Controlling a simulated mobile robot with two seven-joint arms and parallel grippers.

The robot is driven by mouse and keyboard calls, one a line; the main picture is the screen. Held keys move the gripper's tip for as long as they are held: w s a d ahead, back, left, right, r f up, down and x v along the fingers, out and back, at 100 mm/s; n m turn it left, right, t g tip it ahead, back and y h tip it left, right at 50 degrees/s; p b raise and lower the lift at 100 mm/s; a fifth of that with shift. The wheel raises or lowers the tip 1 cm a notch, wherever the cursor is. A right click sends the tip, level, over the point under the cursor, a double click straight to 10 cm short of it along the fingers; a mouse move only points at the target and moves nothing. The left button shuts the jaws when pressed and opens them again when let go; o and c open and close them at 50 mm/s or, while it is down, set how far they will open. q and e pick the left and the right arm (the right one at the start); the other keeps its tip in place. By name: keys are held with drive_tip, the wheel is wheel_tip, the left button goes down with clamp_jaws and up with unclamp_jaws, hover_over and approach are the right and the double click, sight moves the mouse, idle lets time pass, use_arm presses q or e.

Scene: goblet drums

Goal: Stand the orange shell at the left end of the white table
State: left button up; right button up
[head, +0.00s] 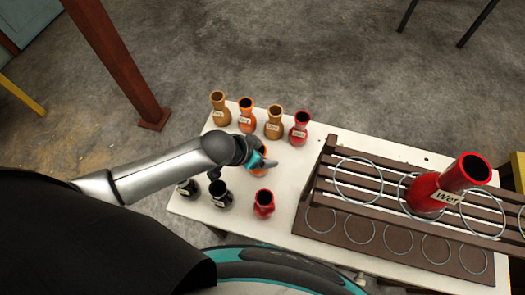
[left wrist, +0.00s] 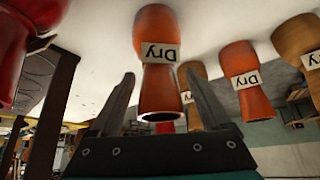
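An orange shell (left wrist: 160,45) with a "Dry" label stands on the white table (head: 321,132); the wrist view shows it upside down. In the head view, only parts of this orange shell (head: 261,173) show under my left gripper (head: 268,163). The left gripper's fingers (left wrist: 160,105) are apart, one on each side of the shell's narrow part, with gaps visible. Another orange shell (head: 246,115) stands in the back row; it also shows in the wrist view (left wrist: 245,80). My right gripper is not in view.
Tan shells (head: 219,110) (head: 274,124) and a red shell (head: 300,127) share the back row. Dark shells (head: 220,194) and a red shell (head: 264,204) stand at the front. A brown rack (head: 318,190) with rings holds a large red "Wet" shell (head: 427,192) at right.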

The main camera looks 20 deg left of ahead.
use_arm(q)
drive_tip(key=shift+r, duration=0.1)
drive_tip(key=shift+s+r, duration=0.1)
drive_tip(key=shift+r, duration=0.1)
drive_tip(key=p+v, duration=0.3)
drive_tip(key=v, duration=0.8)
drive_tip(key=shift+a+r, duration=0.15)
drive_tip(key=shift+r, duration=0.1)
drive_tip(key=shift+s, duration=0.15)
